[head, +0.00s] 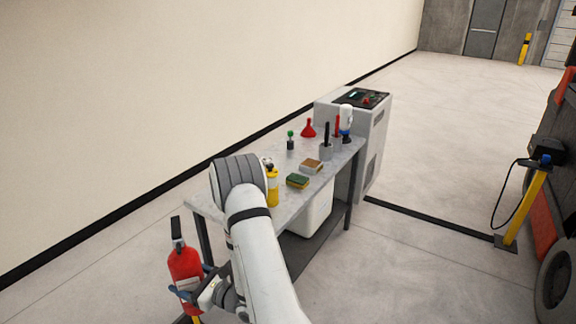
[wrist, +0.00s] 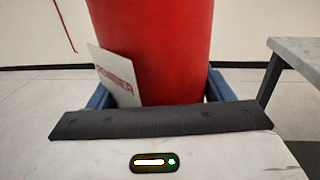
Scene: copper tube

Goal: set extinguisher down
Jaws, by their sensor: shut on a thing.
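The red fire extinguisher (head: 184,268) is upright at the lower left of the head view, beside the near left end of the workbench. My gripper (head: 192,285) is shut on its body. In the wrist view the extinguisher (wrist: 155,45) fills the middle, with the blue fingers of my gripper (wrist: 160,95) on both sides of it. A white label with red lettering (wrist: 115,75) shows at its left. The extinguisher's bottom and what lies under it are not clearly visible.
The grey workbench (head: 208,208) carries a yellow bottle (head: 272,188), a sponge (head: 297,181), a red funnel (head: 308,129) and other small items. A grey machine (head: 372,140) stands behind it. A vehicle is at the right edge. Floor left of the bench is open up to the wall.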

